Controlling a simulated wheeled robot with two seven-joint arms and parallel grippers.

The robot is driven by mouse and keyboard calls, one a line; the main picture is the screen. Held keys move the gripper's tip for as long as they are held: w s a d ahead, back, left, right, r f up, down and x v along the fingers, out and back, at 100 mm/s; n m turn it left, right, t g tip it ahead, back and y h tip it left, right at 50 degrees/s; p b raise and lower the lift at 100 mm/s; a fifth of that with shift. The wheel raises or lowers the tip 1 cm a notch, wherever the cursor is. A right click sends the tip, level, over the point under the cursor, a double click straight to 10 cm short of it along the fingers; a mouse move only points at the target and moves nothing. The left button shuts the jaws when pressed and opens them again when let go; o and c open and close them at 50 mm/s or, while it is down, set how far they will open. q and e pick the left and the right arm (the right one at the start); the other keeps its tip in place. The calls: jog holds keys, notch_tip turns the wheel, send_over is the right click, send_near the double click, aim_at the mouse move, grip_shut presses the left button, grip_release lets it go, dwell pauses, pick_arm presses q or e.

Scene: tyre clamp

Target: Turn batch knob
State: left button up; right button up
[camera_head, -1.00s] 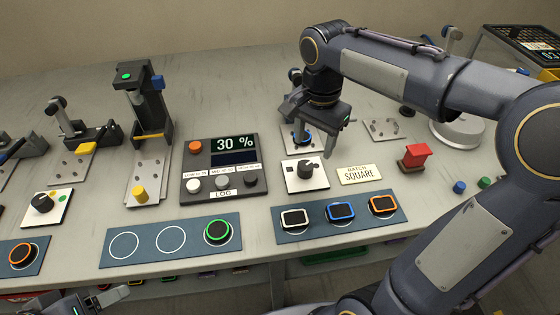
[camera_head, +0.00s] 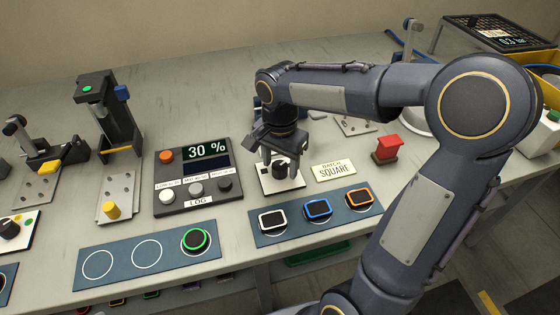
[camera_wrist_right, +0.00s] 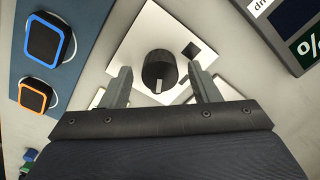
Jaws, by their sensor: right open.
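The batch knob is a black round knob (camera_head: 280,169) with a pale pointer mark, on a white square plate (camera_head: 268,184) beside the "BATCH SQUARE" label (camera_head: 334,170). In the right wrist view the knob (camera_wrist_right: 160,70) sits in front of and between my right gripper's fingers, and its pale mark points toward the gripper. My right gripper (camera_head: 280,160) is open above the knob, one finger on each side, with gaps visible between fingers and knob (camera_wrist_right: 162,88). A small dark square (camera_wrist_right: 191,50) marks one corner of the plate. My left gripper is out of view.
Left of the plate stands a panel (camera_head: 195,203) with a "30 %" display. In front lies a blue mat (camera_head: 290,233) with white, blue and orange square-framed pieces. A red block (camera_head: 387,146) stands to the right. Another mat (camera_head: 120,279) holds a green ring piece.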

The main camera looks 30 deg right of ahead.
jog(key=c, duration=1)
jog(key=n+p, duration=0.1)
jog(key=n, duration=0.3)
jog(key=shift+r+n, duration=0.1)
jog(key=shift+n, duration=0.3)
jog(key=n+p, duration=0.2)
jog(key=n, duration=0.3)
jog(key=n+p, duration=0.1)
jog(key=n, duration=0.3)
jog(key=n+p, duration=0.1)
jog(key=n, duration=0.2)
jog(key=shift+n, duration=0.4)
jog(key=n+p, duration=0.1)
jog(key=n, duration=0.5)
jog(key=shift+a+p, duration=0.1)
jog(key=shift+p, duration=0.2)
jog(key=shift+n, duration=0.3)
